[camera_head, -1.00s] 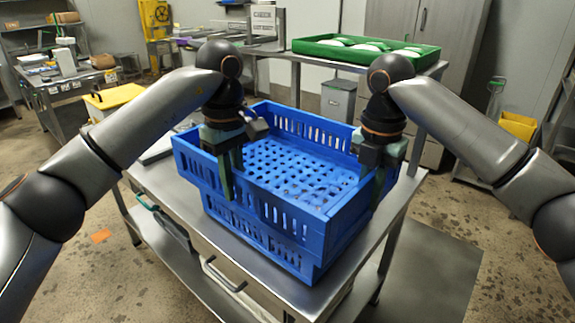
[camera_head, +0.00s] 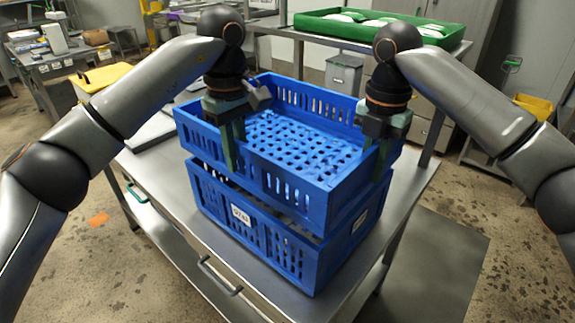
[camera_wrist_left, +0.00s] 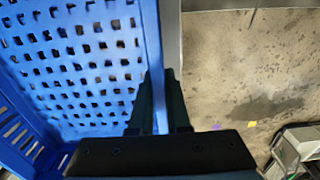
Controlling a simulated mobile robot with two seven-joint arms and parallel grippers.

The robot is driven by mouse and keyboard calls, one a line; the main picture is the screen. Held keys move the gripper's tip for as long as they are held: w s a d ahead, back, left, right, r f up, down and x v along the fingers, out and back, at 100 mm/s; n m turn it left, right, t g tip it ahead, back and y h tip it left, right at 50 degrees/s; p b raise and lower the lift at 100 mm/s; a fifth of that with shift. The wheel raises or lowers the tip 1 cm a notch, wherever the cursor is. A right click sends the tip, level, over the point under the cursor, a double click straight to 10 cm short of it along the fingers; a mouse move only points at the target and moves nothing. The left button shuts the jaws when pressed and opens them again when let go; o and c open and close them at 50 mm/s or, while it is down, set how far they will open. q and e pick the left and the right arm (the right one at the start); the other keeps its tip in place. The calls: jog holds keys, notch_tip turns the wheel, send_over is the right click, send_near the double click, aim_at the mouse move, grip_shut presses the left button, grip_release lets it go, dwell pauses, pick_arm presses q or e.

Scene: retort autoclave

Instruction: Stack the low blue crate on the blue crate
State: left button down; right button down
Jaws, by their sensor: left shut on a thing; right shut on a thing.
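The low blue crate (camera_head: 285,190) is held level by both grippers, directly above the blue crate (camera_head: 262,226). A dark gap shows between the two at the front; I cannot tell whether they touch at the back. The blue crate stands on the steel table and has a white label on its front. My left gripper (camera_head: 230,150) is shut on the left wall of the low blue crate. The left wrist view shows its fingers (camera_wrist_left: 160,105) on either side of the rim. My right gripper (camera_head: 382,150) is shut on the right wall.
The steel table (camera_head: 165,185) has a little bare top left of the crates. A flat grey item (camera_head: 150,131) lies behind there. A green tray (camera_head: 375,27) with white contents sits on the bench behind. A yellow-lidded bin (camera_head: 100,78) stands at the left.

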aim_at(240, 184)
pick_arm(q)
jog(key=shift+a+r, duration=0.1)
jog(key=shift+a, duration=0.15)
pick_arm(e)
jog(key=shift+d, duration=0.25)
pick_arm(q)
jog(key=shift+f, duration=0.2)
pick_arm(e)
jog(key=shift+f, duration=0.15)
